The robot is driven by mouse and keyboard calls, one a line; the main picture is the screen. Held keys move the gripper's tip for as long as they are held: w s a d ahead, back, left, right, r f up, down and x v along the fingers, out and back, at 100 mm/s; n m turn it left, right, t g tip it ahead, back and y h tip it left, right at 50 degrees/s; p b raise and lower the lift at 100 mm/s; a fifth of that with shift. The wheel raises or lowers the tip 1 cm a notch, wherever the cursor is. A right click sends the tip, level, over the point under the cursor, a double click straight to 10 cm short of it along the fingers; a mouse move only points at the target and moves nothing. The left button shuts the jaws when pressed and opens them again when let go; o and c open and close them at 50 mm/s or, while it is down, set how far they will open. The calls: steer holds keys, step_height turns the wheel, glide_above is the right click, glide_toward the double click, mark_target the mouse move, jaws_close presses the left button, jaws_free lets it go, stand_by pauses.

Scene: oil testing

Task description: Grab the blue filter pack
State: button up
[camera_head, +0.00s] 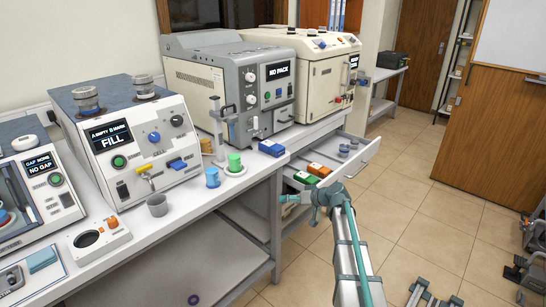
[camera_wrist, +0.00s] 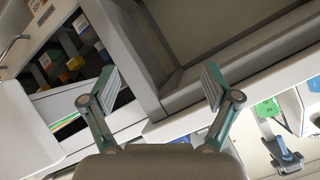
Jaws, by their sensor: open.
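The blue filter pack (camera_head: 271,148) lies on the bench top in the head view, in front of the grey machine, with a white label on its upper face. My gripper (camera_head: 291,199) is low in front of the bench, beside the open drawer, below and apart from the pack. In the wrist view my gripper (camera_wrist: 160,90) has its two fingers wide apart with nothing between them. I cannot make out the blue pack for certain in the wrist view.
The open drawer (camera_head: 369,151) holds an orange pack (camera_head: 318,169), a green pack (camera_head: 305,178) and small round items. Machines line the bench's back.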

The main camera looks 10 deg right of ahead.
mark_target(274, 145)
steer(key=w+d+r+n+t+y, duration=0.15)
steer(key=w+r, duration=0.25)
steer(key=r, duration=0.4)
steer(key=w+d+r+n+t+y, duration=0.1)
steer(key=w+r+n+t, duration=0.15)
steer(key=w+r, duration=0.35)
steer(key=shift+n+t, duration=0.6)
steer(key=shift+n, duration=0.2)
steer(key=w+a, duration=0.1)
steer(key=w+a+r, duration=0.1)
steer(key=w, duration=0.1)
steer(key=shift+w+a+r+p, duration=0.15)
steer(key=shift+a+r+p, duration=0.1)
steer(key=shift+a+p, duration=0.15)
steer(key=shift+f+p+x, duration=0.2)
steer(key=shift+p+x, duration=0.7)
steer(key=shift+x, duration=1.85)
steer(key=shift+a, duration=0.15)
steer(key=shift+c, duration=0.3)
steer(key=c, duration=1.3)
steer(key=shift+r, duration=0.15)
